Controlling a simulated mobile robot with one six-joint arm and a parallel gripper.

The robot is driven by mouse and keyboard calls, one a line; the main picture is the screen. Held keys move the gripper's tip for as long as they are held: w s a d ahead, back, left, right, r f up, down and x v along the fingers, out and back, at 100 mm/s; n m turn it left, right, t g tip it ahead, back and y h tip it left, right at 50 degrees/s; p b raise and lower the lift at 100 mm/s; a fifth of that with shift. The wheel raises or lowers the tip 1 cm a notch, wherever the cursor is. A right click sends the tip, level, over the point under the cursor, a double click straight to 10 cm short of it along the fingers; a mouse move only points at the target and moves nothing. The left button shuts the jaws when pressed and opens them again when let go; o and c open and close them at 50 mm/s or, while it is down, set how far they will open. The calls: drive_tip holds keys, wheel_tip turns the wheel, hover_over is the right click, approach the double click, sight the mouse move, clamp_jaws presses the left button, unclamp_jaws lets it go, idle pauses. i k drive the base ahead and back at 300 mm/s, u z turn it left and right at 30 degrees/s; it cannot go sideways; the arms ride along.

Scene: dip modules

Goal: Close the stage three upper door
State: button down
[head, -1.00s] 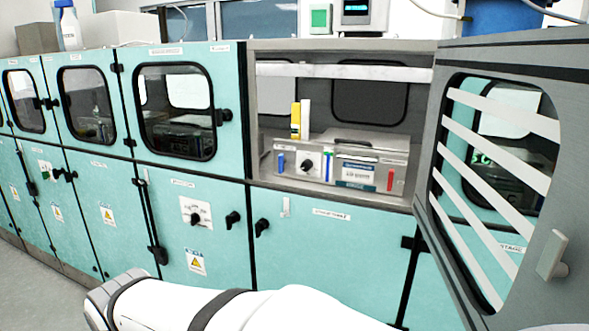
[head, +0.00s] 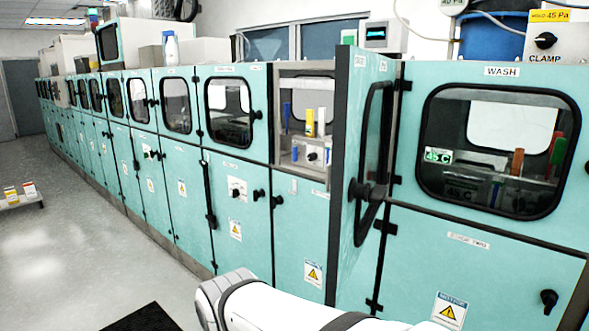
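A teal upper door (head: 368,150) with a black-framed window stands open, sticking out from the cabinet row toward me. I see its outer face at a steep angle, with a dark handle (head: 358,190) near its free edge. Its hinge side is at the right, beside the WASH module. The small label at its top is too small to read. The open compartment (head: 302,80) behind it shows yellow and white upright pieces and a grey unit; the door hides its right part. My gripper is out of view; only a white part of my arm shows at the bottom.
The shut WASH upper door (head: 500,140) is to the right, with a shut lower door (head: 470,260) under it. More shut teal modules run away to the left. The grey floor (head: 80,250) at left is mostly clear, with a dark mat (head: 145,318) and a low white stand (head: 22,200).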

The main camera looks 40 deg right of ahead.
sight(355, 88)
drive_tip(key=k, duration=1)
drive_tip(key=z, duration=0.95)
drive_tip(key=i, duration=1)
drive_tip(key=z, duration=0.2)
drive_tip(key=k, duration=0.7)
drive_tip(key=u, duration=0.4)
